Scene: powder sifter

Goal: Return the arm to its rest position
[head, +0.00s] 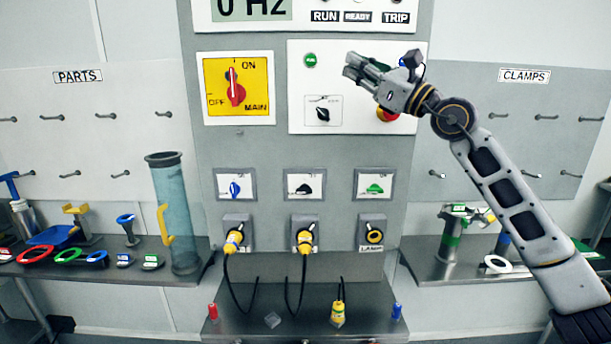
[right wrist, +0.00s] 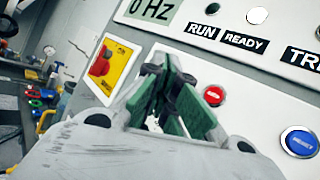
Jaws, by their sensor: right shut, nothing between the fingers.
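My right gripper (head: 357,69) is raised in front of the upper right of the grey control cabinet (head: 290,147). Its fingers are shut and empty; the closed green-padded fingers also show in the right wrist view (right wrist: 155,75). It is in front of the white button panel (head: 300,75), close to the green button (head: 310,60). The red button (head: 387,114) is partly hidden behind it. In the right wrist view a red button (right wrist: 214,95) and a blue button (right wrist: 299,141) show right of the fingers. My left gripper is not in view.
The yellow main switch (head: 238,88) is left of the panel. Yellow plugs (head: 233,241) with black cables hang below. A tall clear blue tube (head: 174,215) stands on the left bench among coloured rings. The right bench (head: 425,262) holds a green-banded clamp. Hooks line both side boards.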

